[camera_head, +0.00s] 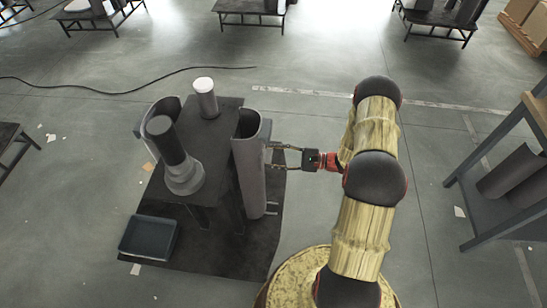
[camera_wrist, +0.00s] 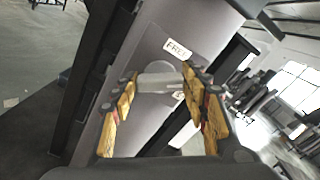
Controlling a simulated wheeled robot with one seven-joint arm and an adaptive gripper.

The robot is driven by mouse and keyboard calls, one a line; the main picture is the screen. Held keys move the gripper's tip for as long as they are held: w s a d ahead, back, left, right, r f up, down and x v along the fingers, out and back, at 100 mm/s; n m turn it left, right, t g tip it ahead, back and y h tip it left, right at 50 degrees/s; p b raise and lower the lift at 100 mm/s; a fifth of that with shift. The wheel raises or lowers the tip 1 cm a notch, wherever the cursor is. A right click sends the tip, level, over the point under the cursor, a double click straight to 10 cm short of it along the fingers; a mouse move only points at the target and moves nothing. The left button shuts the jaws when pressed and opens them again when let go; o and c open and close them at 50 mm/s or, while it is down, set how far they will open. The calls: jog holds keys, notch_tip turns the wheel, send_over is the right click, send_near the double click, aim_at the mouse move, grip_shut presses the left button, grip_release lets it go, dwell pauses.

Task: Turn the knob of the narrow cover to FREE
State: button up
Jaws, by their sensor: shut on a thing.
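The narrow cover (camera_head: 249,170) is a tall grey curved shell on the right side of the dark stand. It also fills the middle of the wrist view (camera_wrist: 142,48). Its knob (camera_wrist: 158,80) is a light grey bar on a round base, lying nearly level across the wrist view. A white FREE label (camera_wrist: 177,49) is above the bar. A second label (camera_wrist: 179,95) is below right, its text partly hidden. My gripper (camera_wrist: 160,75) is shut on the knob, one finger at each end of the bar. In the head view my gripper (camera_head: 284,157) reaches the cover from the right.
The dark stand (camera_head: 222,114) bears a grey column (camera_head: 168,142) and a white-topped cylinder (camera_head: 206,98). Another curved shell (camera_head: 166,107) is on its left side. A dark tray (camera_head: 148,237) lies at front left. A shelf (camera_head: 500,190) stands at right. Open floor lies between.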

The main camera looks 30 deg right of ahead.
jog(key=n+b, duration=0.1)
jog(key=n, duration=0.2)
jog(key=n+b, duration=0.2)
jog(key=n, duration=0.2)
jog(key=n+b, duration=0.2)
jog(key=n, duration=0.2)
jog(key=shift+s+a+f, duration=0.1)
jog(key=shift+f, duration=0.15)
dwell(0.4)
jog(key=o, duration=1.2)
jog(key=shift+c, duration=0.2)
jog(key=v, duration=1.2)
